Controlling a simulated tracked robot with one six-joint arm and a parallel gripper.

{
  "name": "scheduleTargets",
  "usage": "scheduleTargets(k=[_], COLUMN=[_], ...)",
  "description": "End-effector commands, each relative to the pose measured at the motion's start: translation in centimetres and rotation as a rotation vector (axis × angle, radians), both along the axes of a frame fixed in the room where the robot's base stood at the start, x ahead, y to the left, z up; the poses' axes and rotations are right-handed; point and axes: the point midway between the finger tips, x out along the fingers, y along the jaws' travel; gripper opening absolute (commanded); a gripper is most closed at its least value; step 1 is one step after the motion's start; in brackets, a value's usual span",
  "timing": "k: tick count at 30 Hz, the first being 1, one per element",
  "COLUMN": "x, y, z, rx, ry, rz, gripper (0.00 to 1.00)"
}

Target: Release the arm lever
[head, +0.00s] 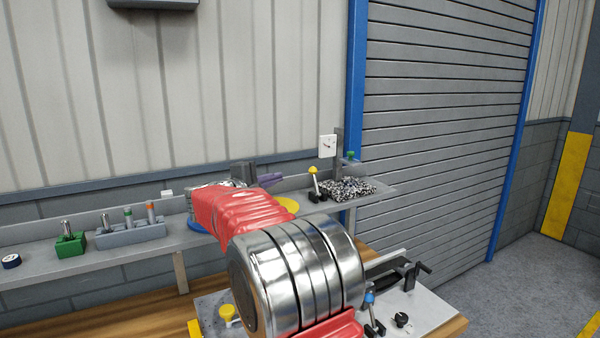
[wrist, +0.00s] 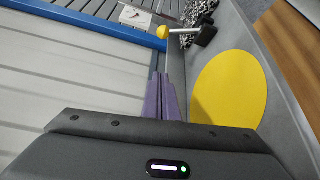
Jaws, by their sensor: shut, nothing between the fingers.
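A lever with a yellow ball knob (head: 313,171) stands on a black base on the grey shelf. I cannot tell for certain whether it is the arm lever. In the wrist view the yellow knob (wrist: 164,32) shows beyond my fingertips, with its rod running right to the black base (wrist: 205,35). My gripper (head: 279,176) is left of the lever in the head view, apart from it. Its purple fingers (wrist: 160,78) are together and empty. My red-sleeved, silver arm hides part of the shelf and bench.
A yellow disc (head: 288,205) lies on the shelf beside my gripper. A tray of dark and white bits (head: 347,189) and a white dial (head: 327,146) are past the lever. Holders with pegs (head: 130,232) stand left. The wooden bench (head: 150,322) carries a plate with clamps (head: 412,275).

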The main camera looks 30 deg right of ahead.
Motion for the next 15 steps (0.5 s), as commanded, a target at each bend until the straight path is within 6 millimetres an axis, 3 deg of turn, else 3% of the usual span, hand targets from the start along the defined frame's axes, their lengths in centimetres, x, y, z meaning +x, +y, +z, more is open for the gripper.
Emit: scheduleTargets(k=[15], x=[0.1], y=[-1.4], z=[0.0], rx=[-0.001], ry=[0.000], rz=[-0.011], gripper=[0.00])
